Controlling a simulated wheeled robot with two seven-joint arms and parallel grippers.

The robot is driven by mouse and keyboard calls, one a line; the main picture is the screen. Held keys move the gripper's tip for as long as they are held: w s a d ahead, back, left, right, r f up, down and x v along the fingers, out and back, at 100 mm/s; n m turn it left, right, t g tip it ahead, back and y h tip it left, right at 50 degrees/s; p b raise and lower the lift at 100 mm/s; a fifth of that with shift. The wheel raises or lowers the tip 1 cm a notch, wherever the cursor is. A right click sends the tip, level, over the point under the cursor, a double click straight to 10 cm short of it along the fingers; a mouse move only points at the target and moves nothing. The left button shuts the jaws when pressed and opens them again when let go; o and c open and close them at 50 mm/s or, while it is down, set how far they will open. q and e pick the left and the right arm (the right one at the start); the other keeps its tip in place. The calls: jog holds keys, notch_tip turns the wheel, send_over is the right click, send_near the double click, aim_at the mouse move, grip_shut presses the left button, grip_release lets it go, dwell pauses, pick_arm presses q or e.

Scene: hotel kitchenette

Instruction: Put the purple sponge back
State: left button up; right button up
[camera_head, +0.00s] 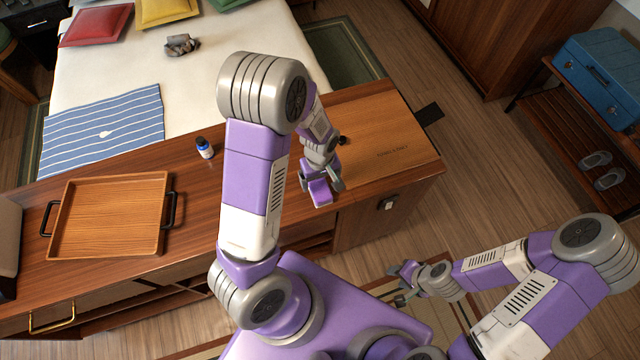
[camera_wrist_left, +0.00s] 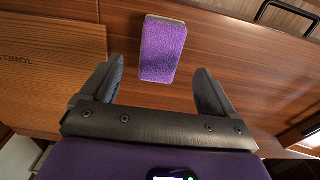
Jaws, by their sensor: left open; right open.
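The purple sponge (camera_wrist_left: 163,50) shows in the left wrist view, above the wooden counter surface, with a pale strip at its far end. It is ahead of my left gripper (camera_wrist_left: 155,88), between the lines of its two dark fingers, and touches neither. My left gripper (camera_head: 321,188) is open and empty, low over the counter. In the head view I cannot tell the sponge from the purple parts of my gripper. My right gripper (camera_head: 399,284) is open and empty, off the counter's front side.
A lighter wooden panel lettered TOWELS (camera_head: 385,125) is at the right end. A bed (camera_head: 110,70) lies behind.

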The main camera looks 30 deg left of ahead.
aim_at(320, 189)
pick_arm(q)
notch_tip(320, 189, up, 6)
jog(key=shift+p, duration=0.45)
